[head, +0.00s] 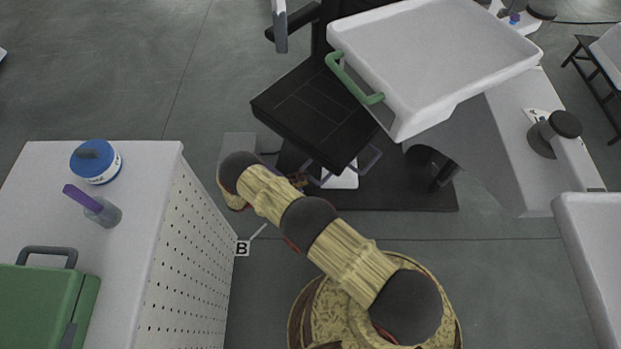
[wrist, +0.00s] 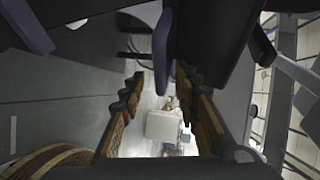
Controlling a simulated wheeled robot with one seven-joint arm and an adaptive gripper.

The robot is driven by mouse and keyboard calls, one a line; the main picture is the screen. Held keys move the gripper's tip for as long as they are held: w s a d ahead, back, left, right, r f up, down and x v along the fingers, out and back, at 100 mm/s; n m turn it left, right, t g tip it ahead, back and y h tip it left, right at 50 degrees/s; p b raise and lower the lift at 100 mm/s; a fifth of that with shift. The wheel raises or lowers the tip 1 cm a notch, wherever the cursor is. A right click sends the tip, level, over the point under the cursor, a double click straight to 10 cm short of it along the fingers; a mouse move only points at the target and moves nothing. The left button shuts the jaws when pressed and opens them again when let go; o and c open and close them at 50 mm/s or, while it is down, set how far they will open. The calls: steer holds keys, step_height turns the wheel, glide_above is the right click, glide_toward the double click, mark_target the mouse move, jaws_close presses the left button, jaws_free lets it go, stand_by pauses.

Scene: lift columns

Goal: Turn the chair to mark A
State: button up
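The chair is a dark unit with a flat black seat (head: 318,105). Purple loop handles (head: 372,160) hang at the seat's near edge. My gripper (head: 298,181) is beside the lower edge of the seat, mostly hidden by my arm. In the wrist view my gripper (wrist: 159,78) is open, its two brown-padded fingers apart. A purple bar (wrist: 163,42) shows between and beyond the fingertips, nearer the right finger; I cannot tell whether they touch. A mark B label (head: 242,248) is by the cabinet's edge. I cannot make out mark A.
A white tray (head: 430,50) with a green handle overhangs the chair's right side. A perforated white cabinet (head: 150,190) at left carries a green case (head: 45,305), a blue-lidded tub (head: 96,162) and a purple-handled item (head: 92,206). A white counter (head: 590,230) stands right. Floor is clear upper left.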

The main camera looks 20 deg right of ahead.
steer(key=shift+b+x, duration=0.4)
steer(key=shift+x, duration=1.65)
steer(key=c, duration=0.8)
jaws_close()
